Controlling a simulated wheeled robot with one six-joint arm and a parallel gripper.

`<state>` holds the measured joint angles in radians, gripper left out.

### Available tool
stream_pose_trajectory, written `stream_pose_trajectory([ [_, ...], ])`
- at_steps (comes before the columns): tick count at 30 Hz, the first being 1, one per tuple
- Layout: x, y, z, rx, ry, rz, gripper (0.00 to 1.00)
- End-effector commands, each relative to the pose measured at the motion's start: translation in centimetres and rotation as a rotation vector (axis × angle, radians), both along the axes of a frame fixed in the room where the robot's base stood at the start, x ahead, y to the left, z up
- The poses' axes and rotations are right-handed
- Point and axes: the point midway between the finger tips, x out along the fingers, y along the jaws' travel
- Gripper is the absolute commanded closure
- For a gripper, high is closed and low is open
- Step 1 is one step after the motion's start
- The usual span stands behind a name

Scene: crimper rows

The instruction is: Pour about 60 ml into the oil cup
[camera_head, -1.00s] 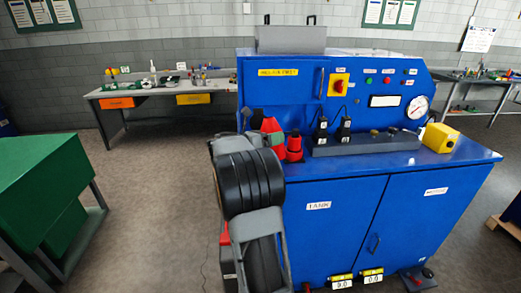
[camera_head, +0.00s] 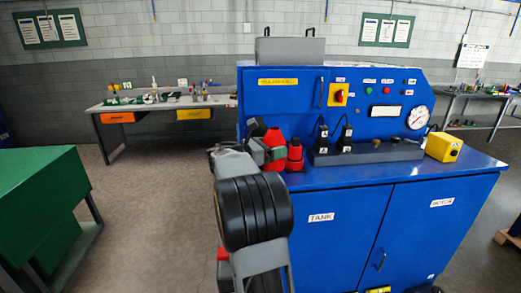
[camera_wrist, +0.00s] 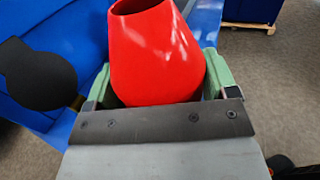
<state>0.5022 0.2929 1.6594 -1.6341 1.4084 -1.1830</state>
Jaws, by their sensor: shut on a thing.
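My gripper (camera_head: 267,154) is shut on a red vessel (camera_head: 273,137), at the left end of the blue bench. In the wrist view the vessel (camera_wrist: 158,55) tapers to a round open mouth, with green fingers (camera_wrist: 157,85) on both sides. Its contents are hidden. A second red piece (camera_head: 295,156), stepped with a dark band, stands on the bench top just right of my gripper. I cannot tell which thing is the oil cup.
The blue bench (camera_head: 335,215) carries a grey block (camera_head: 385,151), a yellow box (camera_head: 443,147) and a gauge (camera_head: 417,118). A dark rounded plate (camera_wrist: 38,78) lies left of the vessel in the wrist view. A green cabinet (camera_head: 35,200) stands left; floor between is clear.

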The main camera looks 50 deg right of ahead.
Motion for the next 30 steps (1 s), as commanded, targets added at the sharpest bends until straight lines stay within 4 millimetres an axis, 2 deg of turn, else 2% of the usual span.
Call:
stream_pose_trajectory([
  [14, 0.0, 0.0, 0.6, -0.001, 0.0, 0.0, 0.51],
  [20, 0.0, 0.0, 2.8, -0.001, 0.0, 0.0, 0.51],
  [27, 0.0, 0.0, 6.4, -0.001, 0.0, 0.0, 0.51],
  [30, 0.0, 0.0, 7.1, -0.001, 0.001, 0.0, 0.51],
])
